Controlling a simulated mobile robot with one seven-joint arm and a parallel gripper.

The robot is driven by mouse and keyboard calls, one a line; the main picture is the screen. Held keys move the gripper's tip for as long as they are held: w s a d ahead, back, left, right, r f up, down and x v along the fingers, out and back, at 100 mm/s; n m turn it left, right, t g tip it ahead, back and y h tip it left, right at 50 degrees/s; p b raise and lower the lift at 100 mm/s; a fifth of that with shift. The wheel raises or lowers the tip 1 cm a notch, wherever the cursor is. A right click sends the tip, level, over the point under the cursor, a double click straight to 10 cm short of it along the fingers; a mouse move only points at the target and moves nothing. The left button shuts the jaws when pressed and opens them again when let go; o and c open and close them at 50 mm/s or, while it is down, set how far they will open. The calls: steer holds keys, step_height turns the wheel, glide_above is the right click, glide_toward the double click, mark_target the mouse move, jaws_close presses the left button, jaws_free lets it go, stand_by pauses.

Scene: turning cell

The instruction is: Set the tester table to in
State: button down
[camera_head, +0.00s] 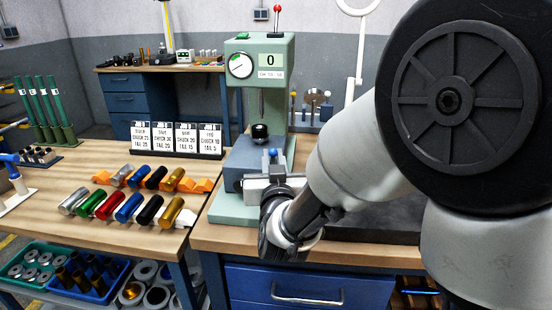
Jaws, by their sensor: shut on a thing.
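The green tester (288,100) stands on the right-hand bench, with a dial and a display reading 0. Its red-topped lever (277,10) points up. Its grey-blue table (238,172) sits low at the front, under a black round piece (260,131) below the ram. A blue knob (272,154) shows at the table's front right. My gripper (268,180) is at the front of the tester table, just below the knob, and looks shut on the table's handle. My wrist and fingers hide the grip itself and part of the table.
The left bench (100,160) holds two rows of coloured cylinders (128,207) and several job cards (175,140). Bins of rings and bushings (70,275) stand below. A blue drawer (310,292) is under the tester. My arm hides much of the right side.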

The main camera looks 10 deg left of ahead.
steer(key=x, duration=0.2)
steer(key=b+x, duration=0.1)
steer(key=x, duration=0.1)
steer(key=shift+w+d, duration=0.1)
steer(key=shift+d, duration=0.25)
steer(key=shift+w+r, duration=0.15)
steer(key=shift+r, duration=0.05)
steer(key=c, duration=1.7)
jaws_free()
steer(key=shift+f, duration=0.1)
steer(key=shift+f, duration=0.1)
